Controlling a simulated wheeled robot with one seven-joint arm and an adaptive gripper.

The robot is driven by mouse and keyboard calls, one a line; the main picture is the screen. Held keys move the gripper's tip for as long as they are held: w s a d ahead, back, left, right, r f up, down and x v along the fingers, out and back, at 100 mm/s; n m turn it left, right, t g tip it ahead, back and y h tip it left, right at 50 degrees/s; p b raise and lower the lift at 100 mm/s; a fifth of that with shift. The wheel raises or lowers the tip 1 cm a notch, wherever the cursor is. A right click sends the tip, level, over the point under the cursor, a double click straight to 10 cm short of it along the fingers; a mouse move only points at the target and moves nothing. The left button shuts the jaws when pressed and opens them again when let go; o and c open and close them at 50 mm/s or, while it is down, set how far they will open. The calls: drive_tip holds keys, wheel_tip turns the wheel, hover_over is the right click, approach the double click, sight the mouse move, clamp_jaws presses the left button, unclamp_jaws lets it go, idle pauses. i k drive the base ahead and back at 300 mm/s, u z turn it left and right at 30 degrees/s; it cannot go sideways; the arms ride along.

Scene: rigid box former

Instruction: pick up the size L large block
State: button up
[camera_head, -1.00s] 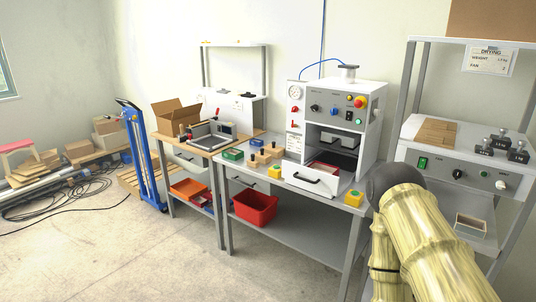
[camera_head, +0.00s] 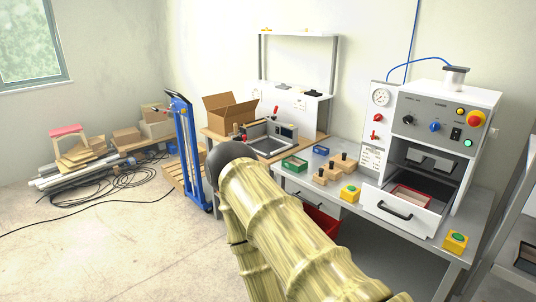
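Several wooden blocks with knobs stand on the grey bench between the small trays and the press. One is at the front (camera_head: 320,178), one in the middle (camera_head: 335,172) and a larger-looking one at the back (camera_head: 347,164). No size marking is readable, so I cannot tell which is size L. My arm, with a pale bamboo-like surface, crosses the lower middle of the view. My gripper is not visible, and no block is seen held.
A green tray (camera_head: 294,164) and a blue tray (camera_head: 321,150) lie left of the blocks. A blue lift (camera_head: 187,150) stands left. Open floor (camera_head: 120,250) lies front left.

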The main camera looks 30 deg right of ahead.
sight(348, 165)
drive_tip(key=u, duration=0.2)
drive_tip(key=i, duration=1.45)
drive_tip(key=z, duration=1)
drive_tip(key=i, duration=0.9)
drive_tip(key=z, duration=0.95)
